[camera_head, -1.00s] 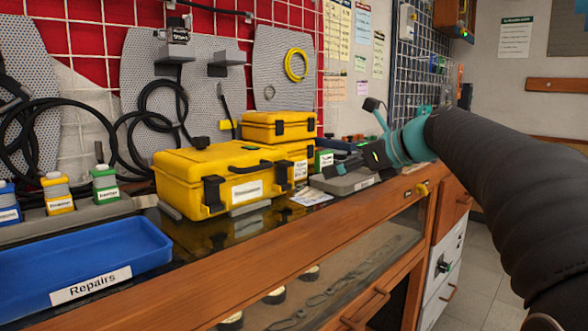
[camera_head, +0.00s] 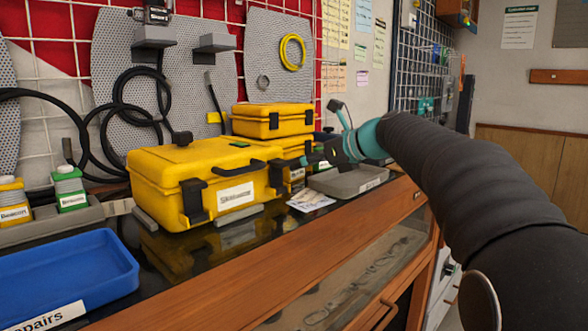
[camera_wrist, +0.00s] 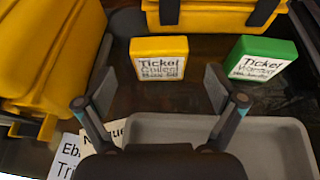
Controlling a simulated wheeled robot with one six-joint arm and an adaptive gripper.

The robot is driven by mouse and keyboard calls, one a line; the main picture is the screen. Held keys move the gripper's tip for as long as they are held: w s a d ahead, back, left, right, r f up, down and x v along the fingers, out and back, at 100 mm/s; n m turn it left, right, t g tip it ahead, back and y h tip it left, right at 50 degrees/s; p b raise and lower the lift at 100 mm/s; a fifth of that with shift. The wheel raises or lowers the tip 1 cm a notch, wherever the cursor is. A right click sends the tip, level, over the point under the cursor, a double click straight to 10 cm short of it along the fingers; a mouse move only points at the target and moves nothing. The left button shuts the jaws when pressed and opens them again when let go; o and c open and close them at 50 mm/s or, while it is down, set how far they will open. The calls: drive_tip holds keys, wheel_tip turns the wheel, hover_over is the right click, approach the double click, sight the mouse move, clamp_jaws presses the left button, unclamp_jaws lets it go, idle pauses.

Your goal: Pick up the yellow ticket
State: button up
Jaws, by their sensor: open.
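In the wrist view, the yellow ticket (camera_wrist: 158,46) is a small upright block with a white label reading "Ticket" and smaller blurred words. It stands on the dark counter. My gripper (camera_wrist: 160,88) is open and empty, with one finger on each side of the picture. The yellow ticket is just beyond the fingertips, roughly between their lines, and a little left of centre. In the head view my gripper (camera_head: 325,157) is low over the counter beside the yellow cases. I cannot clearly make out the yellow ticket there.
A green ticket (camera_wrist: 275,52) stands right of the yellow one. A grey tray (camera_wrist: 285,145) lies below my right finger. Large yellow cases (camera_head: 160,180) stand left and behind. Papers (camera_head: 311,200) lie on the counter. A blue bin (camera_head: 95,262) is at front left.

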drive_tip(key=shift+x, duration=2.6)
drive_tip(key=c, duration=1.1)
